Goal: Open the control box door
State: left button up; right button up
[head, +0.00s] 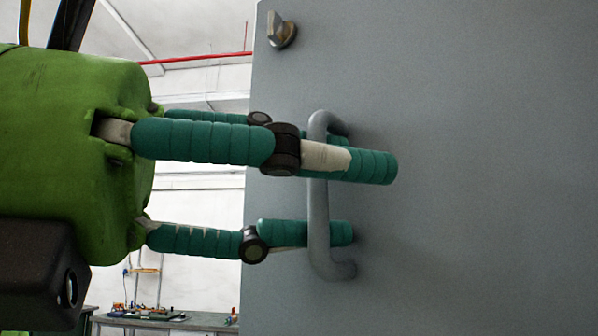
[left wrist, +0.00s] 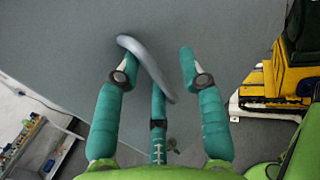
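The grey control box door (head: 480,150) fills the right of the head view, and its flat surface also spans the left wrist view (left wrist: 220,25). A grey bar handle (head: 319,205) stands upright on it near its left edge; it shows slanted in the left wrist view (left wrist: 146,58). My left gripper (head: 372,200), with a green palm and teal fingers, reaches to the handle. Its fingers are spread around the bar, the upper near one crossing in front of it and the lower one passing behind. Firm contact cannot be told. My right gripper is not in view.
A metal knob (head: 282,30) sits on the door above the handle. A workbench (head: 205,320) with small items stands in the background at lower left. A red pipe (head: 200,59) runs along the far white wall.

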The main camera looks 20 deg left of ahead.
pick_arm(q)
jog(key=shift+a, duration=0.1)
jog(key=v, duration=1.2)
dwell(0.4)
